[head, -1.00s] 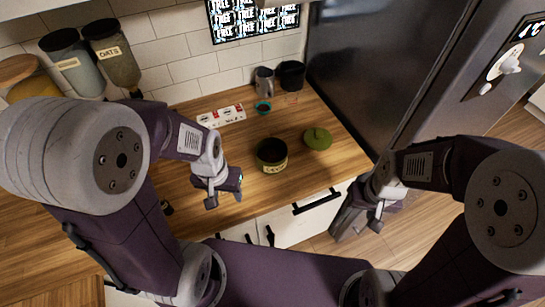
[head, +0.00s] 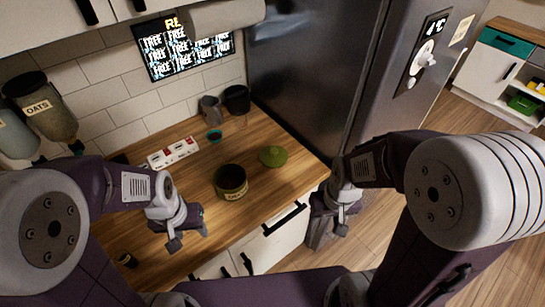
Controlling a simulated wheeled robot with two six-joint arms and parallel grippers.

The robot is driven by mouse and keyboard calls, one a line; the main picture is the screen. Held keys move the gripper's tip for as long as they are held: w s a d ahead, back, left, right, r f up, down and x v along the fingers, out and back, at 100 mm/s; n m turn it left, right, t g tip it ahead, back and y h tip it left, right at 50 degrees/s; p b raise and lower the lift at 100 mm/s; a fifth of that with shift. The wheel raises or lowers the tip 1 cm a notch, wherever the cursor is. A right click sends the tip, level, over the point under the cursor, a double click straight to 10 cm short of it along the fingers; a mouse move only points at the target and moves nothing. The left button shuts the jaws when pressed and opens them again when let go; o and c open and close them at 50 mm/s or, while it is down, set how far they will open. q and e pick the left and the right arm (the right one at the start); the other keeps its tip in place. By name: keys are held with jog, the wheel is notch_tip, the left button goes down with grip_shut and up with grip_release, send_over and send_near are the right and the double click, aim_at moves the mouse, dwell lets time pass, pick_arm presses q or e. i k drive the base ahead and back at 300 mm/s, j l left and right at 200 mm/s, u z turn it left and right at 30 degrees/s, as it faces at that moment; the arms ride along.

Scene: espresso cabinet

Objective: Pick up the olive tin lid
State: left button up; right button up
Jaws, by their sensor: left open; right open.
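The olive tin lid (head: 273,156) is a round green disc with a small knob. It lies flat on the wooden counter, to the right of the open olive tin (head: 231,183) and apart from it. My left gripper (head: 188,238) is open and empty, over the counter to the left of and nearer than the tin. My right gripper (head: 327,234) is open and empty, in front of the counter's right end, to the right of and nearer than the lid. Neither gripper touches the lid.
A white power strip (head: 173,153), a teal cup (head: 214,136), a grey pitcher (head: 210,109) and a black container (head: 237,100) stand at the back. The dark fridge (head: 310,75) borders the counter's right side. The counter's front right is clear.

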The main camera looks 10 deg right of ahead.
aim_at(272, 156)
jog(key=i+l+u, duration=0.1)
jog(key=l+u, duration=0.15)
jog(key=u, duration=0.15)
jog(key=i+l+u, duration=0.1)
jog(key=l+u, duration=0.45)
jog(key=u, duration=0.2)
jog(key=l+u, duration=0.35)
